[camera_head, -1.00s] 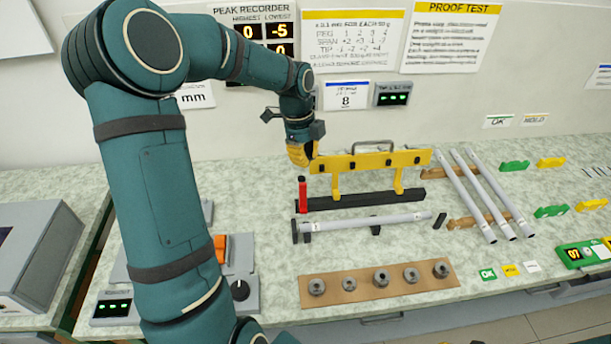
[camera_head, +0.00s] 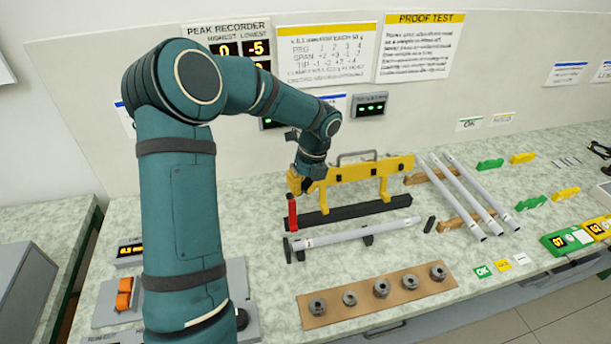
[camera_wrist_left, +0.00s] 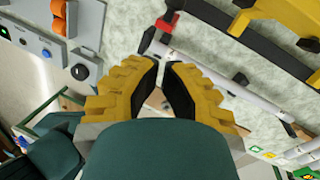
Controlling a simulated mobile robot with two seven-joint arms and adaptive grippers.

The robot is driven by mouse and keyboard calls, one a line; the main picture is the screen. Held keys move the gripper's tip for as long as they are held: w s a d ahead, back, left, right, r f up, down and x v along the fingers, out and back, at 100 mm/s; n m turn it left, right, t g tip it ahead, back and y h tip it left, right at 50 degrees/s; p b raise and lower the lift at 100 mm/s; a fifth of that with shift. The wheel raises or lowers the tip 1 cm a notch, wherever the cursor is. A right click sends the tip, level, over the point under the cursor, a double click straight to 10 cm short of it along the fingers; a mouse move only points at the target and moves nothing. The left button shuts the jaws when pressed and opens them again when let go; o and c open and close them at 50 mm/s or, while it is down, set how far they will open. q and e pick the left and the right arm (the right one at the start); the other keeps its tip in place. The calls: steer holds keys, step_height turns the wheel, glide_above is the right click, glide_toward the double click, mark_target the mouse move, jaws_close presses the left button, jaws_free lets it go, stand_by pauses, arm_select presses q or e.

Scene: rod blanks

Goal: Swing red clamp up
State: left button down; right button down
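The red clamp (camera_head: 292,213) stands upright, with its black lower part at the left end of a black base bar (camera_head: 340,214). In the left wrist view the red clamp (camera_wrist_left: 165,22) is near the top edge, beyond the fingertips. My left gripper (camera_head: 298,186) points down just above the clamp's top in the head view; whether they touch is unclear. In the wrist view the left gripper's yellow fingers (camera_wrist_left: 163,66) are parted a little, with nothing between them. My right gripper is in neither view.
A yellow frame with handle (camera_head: 350,170) stands on the bar, close beside the gripper. A grey rod (camera_head: 345,234) lies on supports in front. Several rods (camera_head: 465,195) lie at right. A brown strip (camera_head: 330,304) with metal pieces is nearer. A control box (camera_head: 122,300) is at left.

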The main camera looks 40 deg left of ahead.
mark_target(290, 198)
arm_select(q)
steer(key=f, duration=0.1)
steer(key=a+f, duration=0.1)
steer(key=f, duration=0.1)
steer(key=a+f, duration=0.1)
steer(key=shift+a+f+b, duration=0.25)
steer(key=shift+b, duration=0.05)
steer(key=shift+a+f, duration=0.35)
steer(key=shift+a, duration=0.05)
steer(key=shift+w, duration=0.1)
steer(key=shift+w+a+f+p, duration=0.35)
steer(key=shift+w+a+p, duration=0.1)
steer(key=shift+a+p, duration=0.25)
steer(key=shift+s, duration=0.1)
steer(key=shift+s, duration=0.15)
